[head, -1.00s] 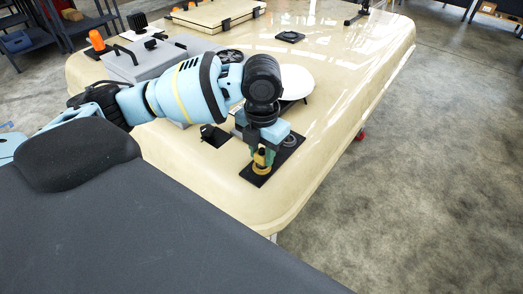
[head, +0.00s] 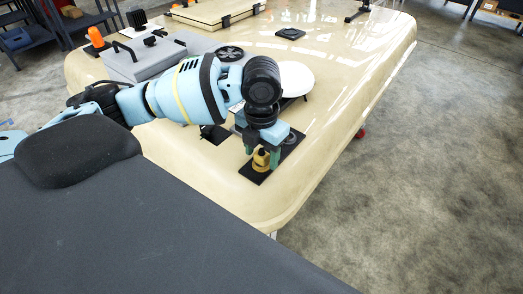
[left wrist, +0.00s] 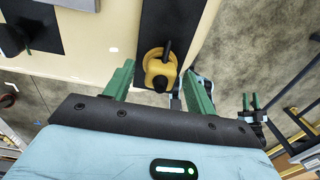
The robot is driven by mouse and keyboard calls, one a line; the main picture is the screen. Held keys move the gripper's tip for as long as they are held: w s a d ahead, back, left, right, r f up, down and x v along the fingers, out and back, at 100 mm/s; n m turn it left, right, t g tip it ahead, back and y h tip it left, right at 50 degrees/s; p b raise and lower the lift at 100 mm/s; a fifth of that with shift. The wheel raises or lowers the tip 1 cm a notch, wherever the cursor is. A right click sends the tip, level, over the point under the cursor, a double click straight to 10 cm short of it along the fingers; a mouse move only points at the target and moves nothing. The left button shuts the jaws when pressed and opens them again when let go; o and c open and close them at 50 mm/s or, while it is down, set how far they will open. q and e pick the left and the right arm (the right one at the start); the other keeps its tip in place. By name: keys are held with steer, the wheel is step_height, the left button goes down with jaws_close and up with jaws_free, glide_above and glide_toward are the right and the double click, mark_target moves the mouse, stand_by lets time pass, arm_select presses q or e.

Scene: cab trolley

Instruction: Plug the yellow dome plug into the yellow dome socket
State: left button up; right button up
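The yellow dome plug (head: 261,157) sits upright on the yellow dome socket (head: 261,168), on a black plate near the table's front corner. In the left wrist view the plug (left wrist: 160,72) shows a dark stub, and the socket's yellow ring (left wrist: 149,56) shows around its edge. How deep the plug sits cannot be told. My left gripper (head: 262,154) is above it, its green fingers open, one on each side and apart from the plug. My right gripper (left wrist: 250,103) shows small in the left wrist view, away from the table, its fingers apart and empty.
A grey round fitting (head: 291,139) is on the same black plate (head: 256,177) behind the plug. A white disc (head: 295,80), a grey case (head: 150,62) and an orange dome (head: 95,37) stand farther back. The table's right side (head: 350,90) is clear.

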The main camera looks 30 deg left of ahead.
stand_by(0.3)
arm_select(q)
step_height(320, 180, up, 6)
steer(key=shift+r, duration=0.9)
arm_select(e)
steer(key=shift+d, duration=0.3)
arm_select(q)
steer(key=shift+o, duration=0.2)
steer(key=o, duration=0.9)
arm_select(e)
steer(key=shift+a, duration=0.1)
